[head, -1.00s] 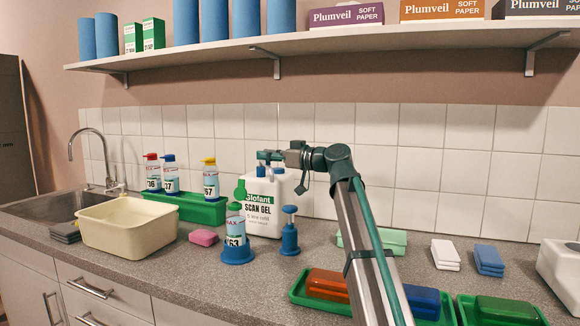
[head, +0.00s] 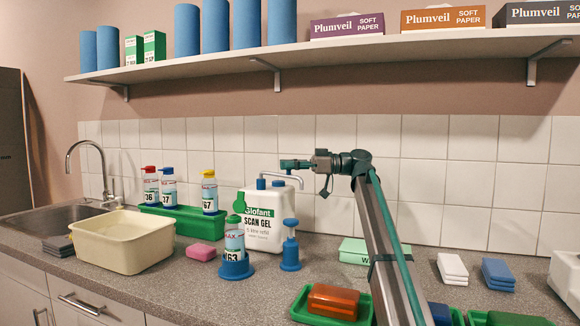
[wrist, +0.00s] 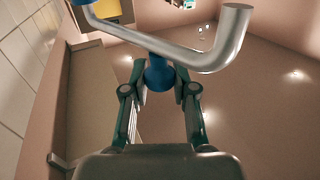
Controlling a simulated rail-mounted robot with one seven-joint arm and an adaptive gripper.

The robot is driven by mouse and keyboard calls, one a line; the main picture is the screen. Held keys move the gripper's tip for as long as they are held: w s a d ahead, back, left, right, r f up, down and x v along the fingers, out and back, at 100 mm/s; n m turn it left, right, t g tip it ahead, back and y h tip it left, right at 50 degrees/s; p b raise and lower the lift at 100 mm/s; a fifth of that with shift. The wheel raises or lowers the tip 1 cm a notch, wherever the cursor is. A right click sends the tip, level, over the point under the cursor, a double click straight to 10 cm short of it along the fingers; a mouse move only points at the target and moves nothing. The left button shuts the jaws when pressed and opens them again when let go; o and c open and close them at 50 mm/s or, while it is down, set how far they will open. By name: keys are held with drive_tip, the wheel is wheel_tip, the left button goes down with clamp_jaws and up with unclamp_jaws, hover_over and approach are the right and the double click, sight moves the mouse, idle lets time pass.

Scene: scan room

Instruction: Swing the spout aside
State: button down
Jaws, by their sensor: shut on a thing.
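The white scan gel jug (head: 265,222) stands on the counter with a blue pump collar (head: 262,184) on top. In the wrist view the spout (wrist: 195,58) crosses in front of my gripper (wrist: 160,75). The fingers are closed around a blue knob (wrist: 159,73) at the spout. The exact contact is partly hidden.
A bottle in a blue holder (head: 235,245) and a blue pump (head: 290,246) stand in front of the jug. A green tray of bottles (head: 190,225) is to its left. The shelf (head: 340,47) hangs above. The space between jug and green box (head: 358,252) is mostly clear.

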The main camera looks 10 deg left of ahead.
idle(0.3)
drive_tip(key=c, duration=0.9)
unclamp_jaws()
drive_tip(key=shift+w, duration=0.1)
drive_tip(key=v, duration=1.2)
